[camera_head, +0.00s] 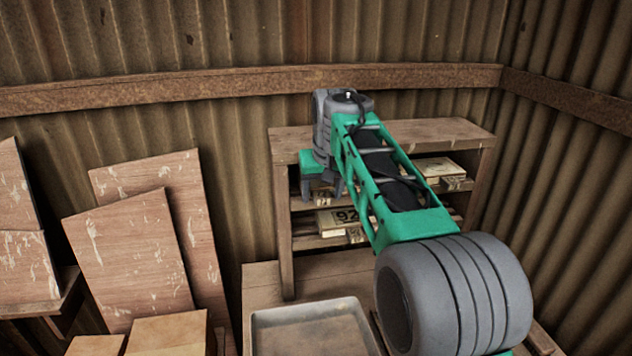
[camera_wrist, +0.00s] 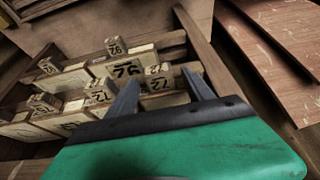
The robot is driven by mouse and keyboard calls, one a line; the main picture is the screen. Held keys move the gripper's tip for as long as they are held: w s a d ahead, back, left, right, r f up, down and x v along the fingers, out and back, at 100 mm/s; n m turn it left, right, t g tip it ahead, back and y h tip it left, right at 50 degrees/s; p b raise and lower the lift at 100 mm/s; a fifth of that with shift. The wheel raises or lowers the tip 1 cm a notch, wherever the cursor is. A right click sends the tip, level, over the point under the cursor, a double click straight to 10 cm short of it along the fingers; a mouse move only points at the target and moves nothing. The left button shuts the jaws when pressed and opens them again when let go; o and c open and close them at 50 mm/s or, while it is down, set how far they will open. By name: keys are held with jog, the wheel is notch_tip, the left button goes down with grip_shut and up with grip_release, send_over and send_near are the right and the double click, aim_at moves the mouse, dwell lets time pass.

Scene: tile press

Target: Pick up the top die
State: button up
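Dies are pale blocks with dark printed numbers, stored on a wooden shelf unit (camera_head: 287,225). In the head view one die (camera_head: 440,168) lies on the upper shelf at right, and a die with a large number (camera_head: 345,216) lies lower, left of centre. Gaps show beside the block; contact cannot be told. A larger numbered die (camera_wrist: 127,68) lies just beyond the left finger.
A shallow grey tray (camera_head: 312,325) stands on the wooden bench in front of the shelf. Wooden boards (camera_head: 130,260) lean on the left wall, with cardboard boxes (camera_head: 170,334) below them. The shelf's top board (camera_head: 440,131) is clear at right.

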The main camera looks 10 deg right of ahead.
grip_shut()
dwell(0.4)
jog(key=shift+r, duration=0.1)
